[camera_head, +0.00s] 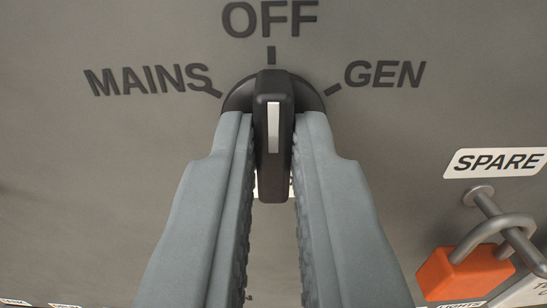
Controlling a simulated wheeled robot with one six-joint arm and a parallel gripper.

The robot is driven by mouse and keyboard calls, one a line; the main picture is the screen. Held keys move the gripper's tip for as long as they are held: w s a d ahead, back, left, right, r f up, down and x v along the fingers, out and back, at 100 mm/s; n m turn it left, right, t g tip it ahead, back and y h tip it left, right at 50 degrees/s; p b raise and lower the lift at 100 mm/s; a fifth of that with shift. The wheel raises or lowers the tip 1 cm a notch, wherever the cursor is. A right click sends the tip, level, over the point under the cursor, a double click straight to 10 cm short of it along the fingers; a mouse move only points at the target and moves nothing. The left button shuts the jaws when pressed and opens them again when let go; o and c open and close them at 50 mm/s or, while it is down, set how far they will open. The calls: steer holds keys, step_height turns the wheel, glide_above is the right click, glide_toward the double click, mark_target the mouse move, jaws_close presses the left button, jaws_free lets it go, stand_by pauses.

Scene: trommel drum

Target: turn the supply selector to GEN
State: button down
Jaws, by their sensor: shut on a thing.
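The supply selector (272,155) is a black rotary handle with a white pointer stripe, on a round black base on the grey panel. Its handle stands upright and the stripe lines up with the tick below OFF (270,19). The MAINS mark (147,80) is at the upper left of the knob and the GEN mark (384,74) at the upper right. My gripper (272,140) has one grey finger on each side of the handle and is shut on it. The fingers hide the lower sides of the base.
At the right, an orange padlock (464,273) hangs on a metal hasp or lever (505,225) below a SPARE label (497,162). Partly cut-off labels lie along the bottom edge. The panel left of the selector is mostly bare.

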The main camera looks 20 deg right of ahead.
steer(key=m, duration=0.5)
steer(key=shift+d+m, duration=0.1)
steer(key=shift+m, duration=0.3)
steer(key=m, duration=0.5)
steer(key=shift+f+m, duration=0.15)
steer(key=shift+m, duration=0.15)
stand_by(0.3)
steer(key=c, duration=1.5)
jaws_free()
steer(key=shift+s, duration=0.1)
steer(key=v, duration=1.7)
steer(key=shift+s, duration=0.15)
